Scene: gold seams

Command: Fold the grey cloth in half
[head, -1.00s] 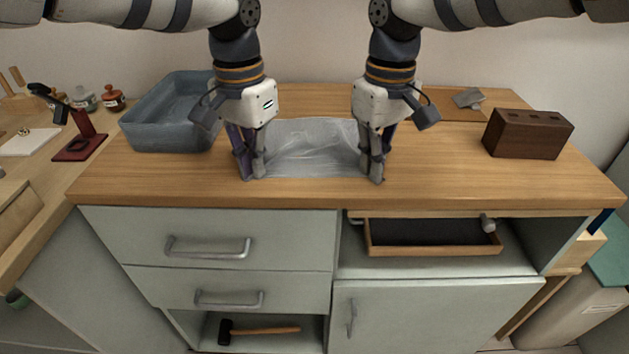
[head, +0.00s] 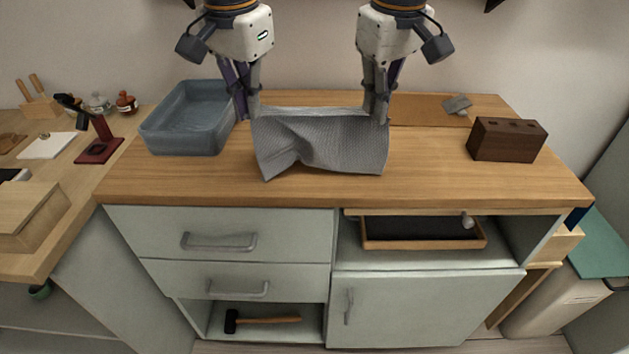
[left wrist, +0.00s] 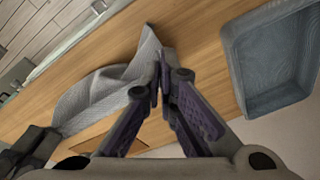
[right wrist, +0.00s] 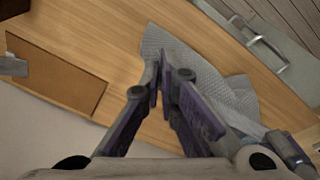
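The grey cloth (head: 325,146) hangs from both grippers above the wooden counter, its lower part draping toward the front edge with creases at the left. My left gripper (head: 247,117) is shut on its upper left corner. My right gripper (head: 378,118) is shut on its upper right corner. In the left wrist view, the cloth (left wrist: 105,92) runs from the closed fingertips (left wrist: 160,75). In the right wrist view, the cloth (right wrist: 195,65) also meets the closed fingertips (right wrist: 160,80). I cannot tell how much of its lower edge rests on the counter.
A blue-grey bin (head: 185,140) stands left of the cloth, close to my left gripper. A dark wooden block with holes (head: 506,140) stands at the right. A brown mat (head: 425,110) and a small grey metal piece (head: 457,104) lie at the back right. The counter's front strip (head: 330,193) is clear.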

